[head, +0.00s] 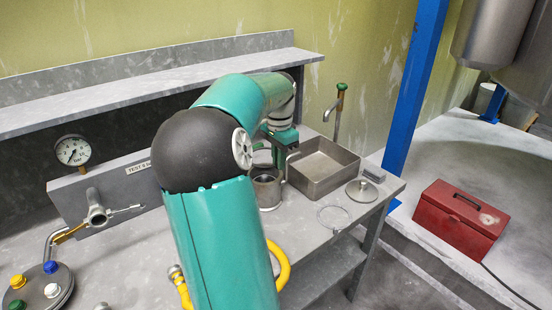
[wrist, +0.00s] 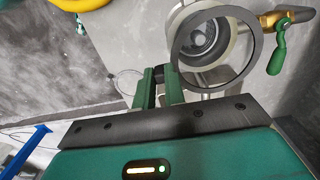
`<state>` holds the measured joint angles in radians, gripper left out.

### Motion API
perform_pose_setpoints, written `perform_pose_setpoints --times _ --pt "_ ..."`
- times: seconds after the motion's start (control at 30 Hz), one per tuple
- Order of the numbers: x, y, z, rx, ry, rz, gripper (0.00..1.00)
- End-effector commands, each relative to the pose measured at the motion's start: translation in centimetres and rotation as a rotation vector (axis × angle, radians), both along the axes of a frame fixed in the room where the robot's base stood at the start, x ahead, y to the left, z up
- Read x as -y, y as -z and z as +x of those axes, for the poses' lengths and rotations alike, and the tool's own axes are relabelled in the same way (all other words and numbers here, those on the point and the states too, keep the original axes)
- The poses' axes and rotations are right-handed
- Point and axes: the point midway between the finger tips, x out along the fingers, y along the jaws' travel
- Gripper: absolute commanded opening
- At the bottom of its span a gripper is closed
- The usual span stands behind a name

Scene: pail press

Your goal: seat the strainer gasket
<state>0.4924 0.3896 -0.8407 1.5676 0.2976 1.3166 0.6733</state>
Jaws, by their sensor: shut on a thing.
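The gasket (wrist: 252,62) is a flat dark ring in the wrist view. My gripper (wrist: 160,76) has its green fingers shut on the ring's left edge. The strainer body (wrist: 176,14) is a pale metal pot whose round, dark opening shows through the ring. The ring looks apart from the pot; how far is hard to tell. In the head view the strainer body (head: 267,190) stands on the bench left of the basin, partly hidden by my arm. My gripper (head: 282,136) is above it there, and I cannot make out the gasket clearly.
A metal basin (head: 325,170) stands right of the pot. A knobbed lid (head: 362,190) and a thin ring (head: 333,217) lie on the bench near its right edge. A brass valve with a green handle (wrist: 279,50) sits beside the pot. A red toolbox (head: 461,222) is farther right.

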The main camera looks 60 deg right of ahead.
Motion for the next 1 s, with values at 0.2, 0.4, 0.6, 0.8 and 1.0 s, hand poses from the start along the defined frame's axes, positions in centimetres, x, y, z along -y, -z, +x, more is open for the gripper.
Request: perform_pose_setpoints --times 0.2,0.4,0.6,0.8,1.0 --pt "-0.2 0.9 -0.1 0.000 -0.001 0.004 0.00" --pt "-0.1 2.8 -0.1 -0.002 0.000 0.003 0.00" --pt "-0.1 4.3 0.0 -0.001 -0.001 0.002 0.00" --pt "-0.1 4.6 0.2 0.000 -0.002 0.001 0.00" --pt "-0.1 4.6 0.3 0.000 -0.002 0.001 0.00"
